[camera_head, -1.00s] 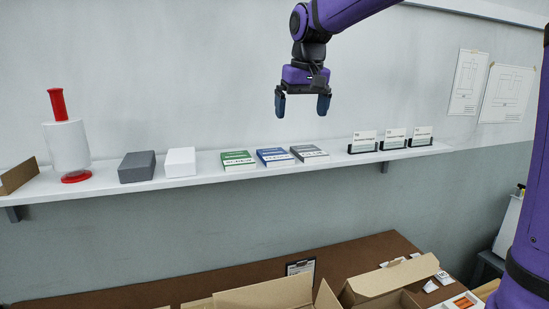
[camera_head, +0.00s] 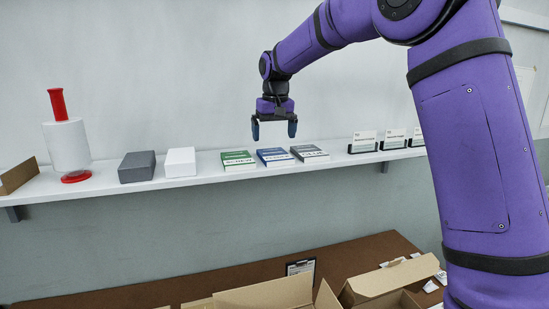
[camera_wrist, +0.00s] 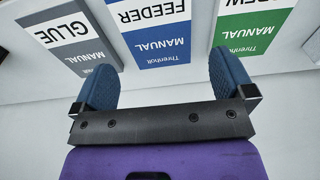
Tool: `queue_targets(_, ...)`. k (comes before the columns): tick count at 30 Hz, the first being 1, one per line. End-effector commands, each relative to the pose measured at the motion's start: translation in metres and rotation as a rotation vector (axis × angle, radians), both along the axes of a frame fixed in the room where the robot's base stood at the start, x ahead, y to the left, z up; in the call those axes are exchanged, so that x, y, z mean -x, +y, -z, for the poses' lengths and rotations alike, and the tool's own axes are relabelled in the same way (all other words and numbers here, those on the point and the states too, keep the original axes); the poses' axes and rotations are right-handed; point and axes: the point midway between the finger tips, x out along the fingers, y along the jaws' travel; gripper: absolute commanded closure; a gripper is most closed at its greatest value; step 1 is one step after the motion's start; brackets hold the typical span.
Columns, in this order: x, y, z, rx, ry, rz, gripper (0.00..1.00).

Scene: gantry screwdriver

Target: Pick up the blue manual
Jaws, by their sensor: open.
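The blue manual (camera_head: 275,157) lies flat on the white wall shelf, between the green manual (camera_head: 238,160) and the grey manual (camera_head: 309,153). My gripper (camera_head: 273,130) is open and empty, pointing down just above the blue manual in the head view. In the wrist view, the blue manual (camera_wrist: 153,32) reads "FEEDER MANUAL" upside down and shows at the top, centred between the open fingers of my gripper (camera_wrist: 160,80). The grey "GLUE" manual (camera_wrist: 70,35) is at upper left and the green one (camera_wrist: 255,25) at upper right. The fingers appear apart from the blue manual.
The shelf (camera_head: 220,174) also holds a dark grey box (camera_head: 137,166), a white box (camera_head: 180,162), a red-and-white cylinder (camera_head: 67,145) and several label cards (camera_head: 363,142). Open cardboard boxes (camera_head: 265,293) stand on the brown table below. Gaps between the manuals are narrow.

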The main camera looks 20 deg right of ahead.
Motion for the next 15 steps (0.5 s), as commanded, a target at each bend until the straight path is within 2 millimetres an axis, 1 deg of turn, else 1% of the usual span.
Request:
queue_targets(5, -0.001, -0.001, 0.011, 0.000, 0.001, 0.000, 0.00)
queue_targets(15, -0.003, -0.003, 0.053, 0.000, 0.001, 0.000, 0.00)
